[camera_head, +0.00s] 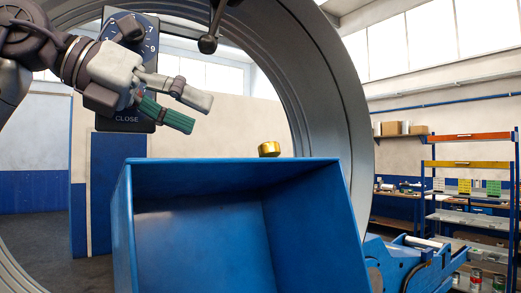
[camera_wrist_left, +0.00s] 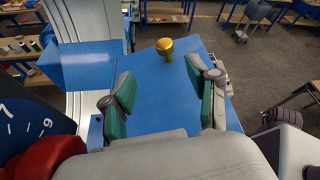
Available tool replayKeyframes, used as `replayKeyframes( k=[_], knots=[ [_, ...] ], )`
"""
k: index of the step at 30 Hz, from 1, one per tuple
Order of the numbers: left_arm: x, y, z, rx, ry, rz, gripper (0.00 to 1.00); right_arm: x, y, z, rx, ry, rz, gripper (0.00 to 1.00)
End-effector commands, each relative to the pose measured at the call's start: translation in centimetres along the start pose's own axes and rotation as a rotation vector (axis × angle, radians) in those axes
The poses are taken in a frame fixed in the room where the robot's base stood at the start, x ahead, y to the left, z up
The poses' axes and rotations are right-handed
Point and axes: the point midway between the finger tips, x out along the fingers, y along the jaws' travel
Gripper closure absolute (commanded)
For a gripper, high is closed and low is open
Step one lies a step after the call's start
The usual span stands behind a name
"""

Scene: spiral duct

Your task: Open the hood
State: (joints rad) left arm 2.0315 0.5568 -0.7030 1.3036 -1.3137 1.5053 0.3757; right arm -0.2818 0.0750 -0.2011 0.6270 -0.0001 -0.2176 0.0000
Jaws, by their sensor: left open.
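A large blue box-shaped piece (camera_head: 200,230), which looks like the hood, fills the lower middle of the head view with its hollow side facing me. A yellow knob (camera_head: 269,149) shows just above its far top edge. In the left wrist view, the knob (camera_wrist_left: 167,48) stands on a flat blue surface (camera_wrist_left: 160,95). My left gripper (camera_head: 200,112) is open and empty, above and left of the knob. In the wrist view, the knob appears between and beyond the open fingers (camera_wrist_left: 160,78), apart from them. My right gripper is out of view.
A dark control panel (camera_head: 127,119) marked CLOSE stands behind my left gripper; its numbered dial (camera_wrist_left: 30,125) shows in the wrist view. A large grey ring (camera_head: 330,95) arches around the scene. Blue machinery (camera_head: 400,262) is at lower right, with shelving (camera_head: 470,165) behind.

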Motion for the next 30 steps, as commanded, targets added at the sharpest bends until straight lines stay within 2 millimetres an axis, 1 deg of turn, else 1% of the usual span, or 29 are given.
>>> replayKeyframes(
  k=[5,9,13,15,18,21,25,30],
  knots=[
    [2.2,0.1,0.1,-0.004,0.005,-0.001,0.4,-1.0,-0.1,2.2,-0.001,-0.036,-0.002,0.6],
    [5.1,0.0,0.2,-0.002,0.006,-0.002,0.4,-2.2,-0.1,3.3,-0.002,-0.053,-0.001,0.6],
    [7.9,0.0,0.2,-0.004,0.006,-0.002,0.4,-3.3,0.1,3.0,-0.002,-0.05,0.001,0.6],
    [9.3,0.0,0.2,-0.004,0.006,-0.002,0.4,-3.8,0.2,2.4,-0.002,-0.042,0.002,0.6],
    [11.0,-0.1,0.2,-0.003,0.005,-0.003,0.4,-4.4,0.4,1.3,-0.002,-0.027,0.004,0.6],
    [12.3,0.0,0.2,-0.004,0.004,-0.001,0.4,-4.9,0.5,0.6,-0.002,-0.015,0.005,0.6],
    [13.3,0.1,0.0,-0.004,0.002,-0.001,0.4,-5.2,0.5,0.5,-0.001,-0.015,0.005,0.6],
    [13.6,0.1,-0.1,-0.003,0.001,-0.001,0.4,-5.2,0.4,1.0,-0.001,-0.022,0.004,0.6]
  ],
)
